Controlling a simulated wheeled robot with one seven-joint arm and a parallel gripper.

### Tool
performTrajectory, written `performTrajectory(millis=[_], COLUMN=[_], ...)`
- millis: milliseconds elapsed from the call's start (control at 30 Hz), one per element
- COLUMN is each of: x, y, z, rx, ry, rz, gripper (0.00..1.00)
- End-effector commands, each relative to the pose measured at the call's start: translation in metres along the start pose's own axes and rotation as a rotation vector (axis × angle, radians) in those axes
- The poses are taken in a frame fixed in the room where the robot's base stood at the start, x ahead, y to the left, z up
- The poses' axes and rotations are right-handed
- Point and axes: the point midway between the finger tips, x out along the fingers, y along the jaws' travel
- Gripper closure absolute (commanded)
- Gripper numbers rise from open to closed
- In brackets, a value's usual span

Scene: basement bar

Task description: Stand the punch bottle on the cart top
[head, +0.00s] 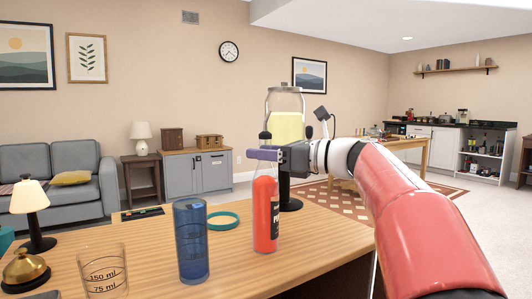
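The punch bottle (265,215), red with a black label and black cap, is upright over the wooden top (150,262) near its right end. Its base looks to be at the surface; I cannot tell whether it touches. My gripper (263,155) reaches in from the right at the bottle's neck, just below the cap. One purple finger crosses in front of the neck; the other is hidden, so its grip is unclear. I cannot tell whether this wooden top is the cart top, and no other surface clearly shows as a cart.
A blue tumbler (191,240) and a teal ring (222,221) are left of the bottle. A measuring glass (103,272), a brass bell (24,267) and a lamp (33,215) stand further left. A yellow drink dispenser (286,126) is behind. Bare wood lies in front of the bottle.

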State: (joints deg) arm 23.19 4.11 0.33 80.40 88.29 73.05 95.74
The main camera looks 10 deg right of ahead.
Motion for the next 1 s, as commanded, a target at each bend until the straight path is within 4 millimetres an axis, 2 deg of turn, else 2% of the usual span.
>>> performTrajectory(millis=[267,333,800,1000], x=[0.000,-0.007,-0.099,-0.118], y=[0.000,-0.001,-0.001,0.000], z=[0.004,0.003,0.003,0.003], rx=[-0.001,-0.001,0.000,0.000], ry=[0.000,0.000,0.000,0.000], rz=[0.000,-0.003,-0.003,-0.002], gripper=[0.56,0.56,0.56,0.56])
